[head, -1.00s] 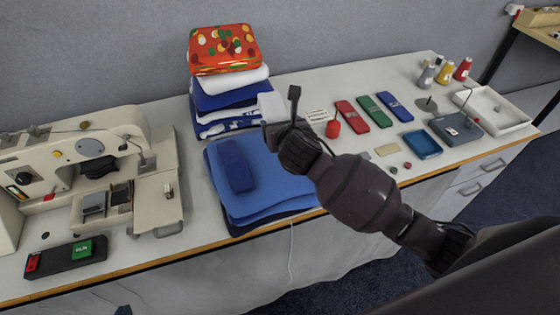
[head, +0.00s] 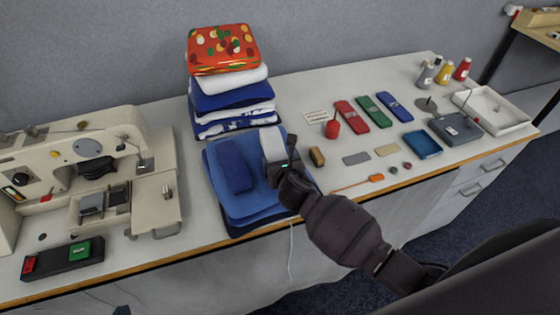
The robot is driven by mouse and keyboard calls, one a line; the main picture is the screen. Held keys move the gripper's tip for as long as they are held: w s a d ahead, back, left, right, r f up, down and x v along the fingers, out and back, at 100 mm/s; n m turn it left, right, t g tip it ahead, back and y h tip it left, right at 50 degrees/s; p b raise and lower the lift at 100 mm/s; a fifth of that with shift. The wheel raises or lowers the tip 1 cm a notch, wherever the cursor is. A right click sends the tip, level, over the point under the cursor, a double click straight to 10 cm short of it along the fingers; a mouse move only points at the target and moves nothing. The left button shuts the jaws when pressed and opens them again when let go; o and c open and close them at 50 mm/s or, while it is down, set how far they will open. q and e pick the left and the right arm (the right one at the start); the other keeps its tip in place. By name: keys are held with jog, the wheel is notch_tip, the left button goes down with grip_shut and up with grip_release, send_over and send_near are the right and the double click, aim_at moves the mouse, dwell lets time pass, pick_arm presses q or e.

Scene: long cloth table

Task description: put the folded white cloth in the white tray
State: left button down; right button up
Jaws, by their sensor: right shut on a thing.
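A small folded white cloth (head: 273,143) is held in my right gripper (head: 283,158). My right gripper is shut on it, and its body hides the near end of the cloth. The cloth shows over the right part of the blue folded cloth stack (head: 250,203); I cannot tell whether it touches the stack. The white tray (head: 512,127) stands at the far right of the table, well apart from the gripper. A small dark tip at the bottom left edge may be my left gripper (head: 122,310); its jaws cannot be made out.
A tall pile of folded cloths (head: 233,92) stands behind the gripper. A sewing machine (head: 90,160) is at the left. A grey box (head: 455,129) and blue dish (head: 422,144) stand before the tray.

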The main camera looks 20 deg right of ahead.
jog(key=shift+f, duration=0.25)
jog(key=o, duration=1)
jog(key=shift+f+b, duration=0.15)
jog(key=shift+b, duration=0.45)
jog(key=v, duration=0.7)
jog(key=r+p+v, duration=0.1)
jog(key=v, duration=0.3)
jog(key=shift+w+d, duration=0.2)
jog(key=shift+d, duration=0.15)
